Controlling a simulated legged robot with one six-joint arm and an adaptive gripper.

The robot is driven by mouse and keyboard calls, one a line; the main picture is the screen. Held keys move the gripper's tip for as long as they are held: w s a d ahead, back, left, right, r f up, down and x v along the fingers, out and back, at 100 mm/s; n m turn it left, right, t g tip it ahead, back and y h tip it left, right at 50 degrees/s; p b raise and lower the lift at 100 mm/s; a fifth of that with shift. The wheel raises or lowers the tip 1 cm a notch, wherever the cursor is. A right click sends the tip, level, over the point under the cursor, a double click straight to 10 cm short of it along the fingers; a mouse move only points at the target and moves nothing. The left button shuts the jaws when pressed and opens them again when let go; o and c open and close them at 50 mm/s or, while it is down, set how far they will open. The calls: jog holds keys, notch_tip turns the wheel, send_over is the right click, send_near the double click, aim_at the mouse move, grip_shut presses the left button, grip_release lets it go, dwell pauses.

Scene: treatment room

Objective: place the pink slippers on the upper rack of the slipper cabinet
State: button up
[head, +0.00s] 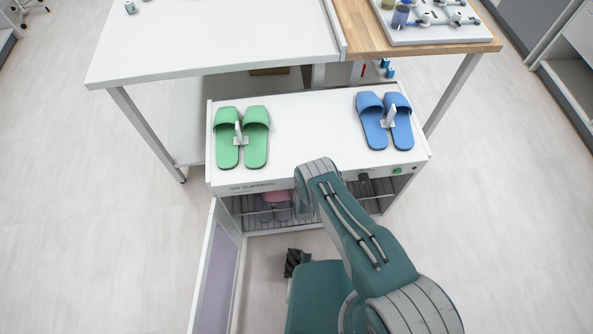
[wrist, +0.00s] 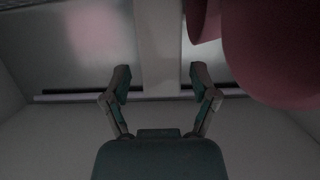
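The pink slippers (head: 275,197) are inside the slipper cabinet (head: 319,124), seen through its open front and partly hidden by wire bars and my arm; I cannot tell which level they are on. In the wrist view a large pink rounded shape (wrist: 270,50), likely a slipper, fills the upper right, close to the camera. My gripper (wrist: 160,80) is open, its fingers apart. A pale upright strip (wrist: 158,45) shows between and beyond the fingers; I cannot tell whether it is a slipper holder or part of the cabinet. In the head view, my arm hides most of the gripper.
Green slippers (head: 241,137) and blue slippers (head: 385,121) stand on the cabinet top, each pair with a white clip. The cabinet door (head: 215,270) is open on the left. A white table (head: 215,40) stands behind. Floor at both sides is clear.

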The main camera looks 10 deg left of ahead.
jog(key=shift+a+r, duration=0.1)
jog(key=shift+a, duration=0.05)
jog(key=v, duration=1.2)
dwell(0.5)
